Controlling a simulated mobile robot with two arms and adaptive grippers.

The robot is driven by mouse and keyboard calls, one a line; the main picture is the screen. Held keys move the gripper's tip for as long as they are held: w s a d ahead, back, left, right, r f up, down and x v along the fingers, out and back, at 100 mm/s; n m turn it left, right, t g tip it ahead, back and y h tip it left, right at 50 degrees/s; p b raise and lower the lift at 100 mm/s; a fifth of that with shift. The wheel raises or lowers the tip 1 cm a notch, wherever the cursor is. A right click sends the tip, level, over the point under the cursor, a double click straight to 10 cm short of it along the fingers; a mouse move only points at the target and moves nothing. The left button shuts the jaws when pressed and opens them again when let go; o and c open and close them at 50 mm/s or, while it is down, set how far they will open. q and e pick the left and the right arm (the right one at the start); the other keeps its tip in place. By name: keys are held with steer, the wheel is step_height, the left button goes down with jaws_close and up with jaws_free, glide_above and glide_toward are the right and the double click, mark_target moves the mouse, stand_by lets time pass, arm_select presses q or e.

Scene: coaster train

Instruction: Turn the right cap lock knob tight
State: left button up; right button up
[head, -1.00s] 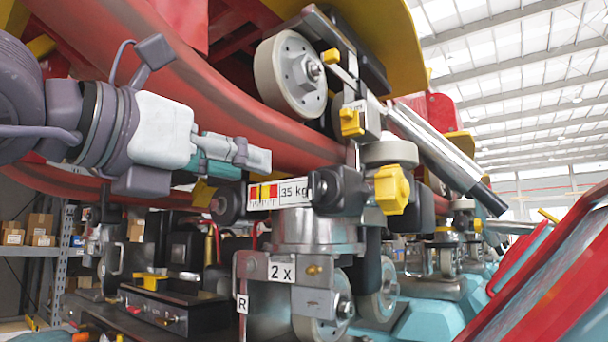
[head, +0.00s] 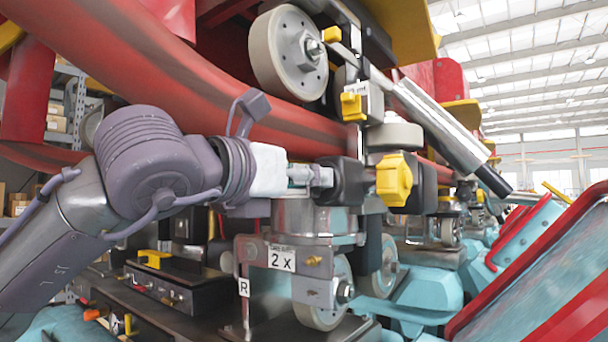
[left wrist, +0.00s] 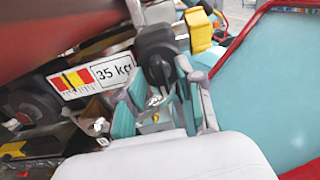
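A yellow lobed knob (head: 394,180) sits on the right side of a black block (head: 345,182) under the red rail. The knob also shows at the top of the left wrist view (left wrist: 199,31), with the black block (left wrist: 158,48) beside it. My left gripper (head: 318,177) is at the block's left side in the head view, with the knob beyond the block. In the left wrist view its teal-padded fingers (left wrist: 158,103) are spread apart, just below the black block; contact cannot be told. My right gripper is not in view.
A 35 kg gauge plate (left wrist: 95,75) lies left of the block. A wheel (head: 289,54) and a silver cylinder (head: 438,124) are above. A metal bracket marked 2 x (head: 316,292) is below. A red-edged teal panel (head: 550,280) stands at right.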

arm_select(q)
jaws_close()
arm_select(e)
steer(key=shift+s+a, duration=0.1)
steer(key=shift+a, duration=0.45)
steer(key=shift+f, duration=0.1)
arm_select(q)
steer(key=shift+s+d+f+m+b, duration=0.1)
steer(key=shift+m+b, duration=1.45)
steer(key=shift+m, duration=3.05)
steer(key=shift+s+d+f+m+b, duration=0.1)
steer(key=shift+m+b, duration=1.4)
steer(key=shift+m, duration=3.1)
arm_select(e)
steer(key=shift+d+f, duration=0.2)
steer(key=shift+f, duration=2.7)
